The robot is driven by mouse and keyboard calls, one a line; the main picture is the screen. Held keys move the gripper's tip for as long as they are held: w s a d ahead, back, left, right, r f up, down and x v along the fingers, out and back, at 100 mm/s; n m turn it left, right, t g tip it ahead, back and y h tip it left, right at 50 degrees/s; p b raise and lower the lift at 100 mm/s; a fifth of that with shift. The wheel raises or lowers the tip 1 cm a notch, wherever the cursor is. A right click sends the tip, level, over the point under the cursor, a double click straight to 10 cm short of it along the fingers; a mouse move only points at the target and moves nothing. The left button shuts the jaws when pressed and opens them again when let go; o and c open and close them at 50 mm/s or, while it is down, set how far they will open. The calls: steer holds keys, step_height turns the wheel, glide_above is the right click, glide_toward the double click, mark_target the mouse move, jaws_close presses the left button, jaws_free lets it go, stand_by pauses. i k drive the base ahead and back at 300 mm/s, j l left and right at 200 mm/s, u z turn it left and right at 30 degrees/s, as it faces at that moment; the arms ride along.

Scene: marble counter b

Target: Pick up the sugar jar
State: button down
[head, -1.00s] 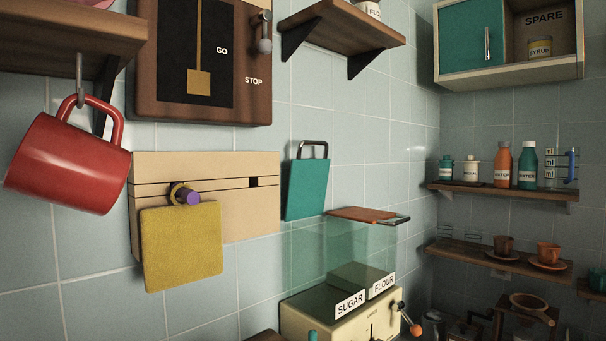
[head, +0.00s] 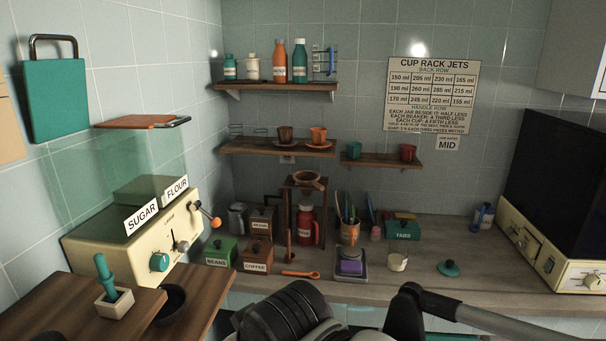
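I cannot make out a jar labelled as sugar. The word SUGAR shows on a label on a cream dispenser (head: 95,250) at the left, beside a FLOUR label. Clear green-tinted bins stand on top of the dispenser. A small pale jar (head: 397,262) stands on the counter right of the middle; I cannot read any label on it. A white and blue container (head: 482,215) stands farther back at the right, its label too small to read. Dark parts of my arm cross the bottom edge. My gripper's fingertips are not visible.
The marble-look counter (head: 430,280) holds a green BEANS box (head: 220,251), a COFFEE box (head: 257,257), a red bottle (head: 306,226), a scale (head: 350,272), a teal lid (head: 448,268) and a TABS box (head: 403,229). A large dark-fronted machine (head: 560,190) bounds the right.

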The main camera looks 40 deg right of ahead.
mark_target(397, 256)
steer(key=z, duration=1.9)
steer(key=u, duration=2.15)
steer(key=z, duration=2.15)
steer(key=i+l+u, duration=0.1)
steer(key=l, duration=0.15)
steer(key=i+l+u, duration=0.15)
steer(key=l, duration=0.1)
